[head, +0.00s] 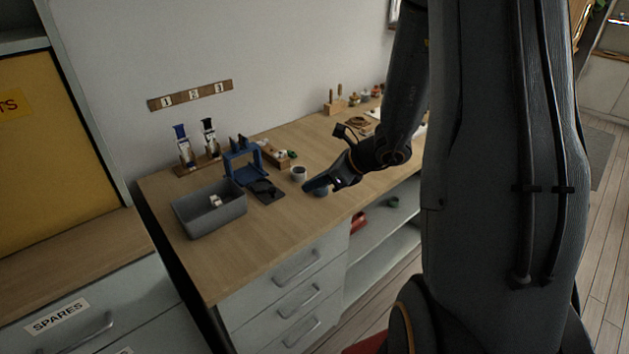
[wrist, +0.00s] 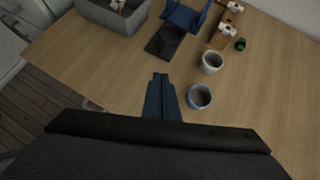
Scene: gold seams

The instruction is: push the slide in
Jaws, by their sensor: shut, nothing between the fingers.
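A blue frame-like fixture (head: 229,168) stands on the wooden workbench. A dark flat slide (head: 265,192) sticks out from its front, low on the bench. In the wrist view the blue fixture (wrist: 196,18) is at the top, with the dark slide (wrist: 165,41) on its near side. My gripper (head: 307,187) is over the bench to the right of the slide and apart from it. In the wrist view my gripper (wrist: 160,77) is shut and empty, its tips pointing toward the slide with bare wood between.
A grey bin (head: 211,211) with a white piece inside stands left of the fixture. A white cup (head: 299,174) and a blue-grey cup (wrist: 199,96) stand close to my gripper. A wooden rack (head: 198,164) is behind. The bench front is clear.

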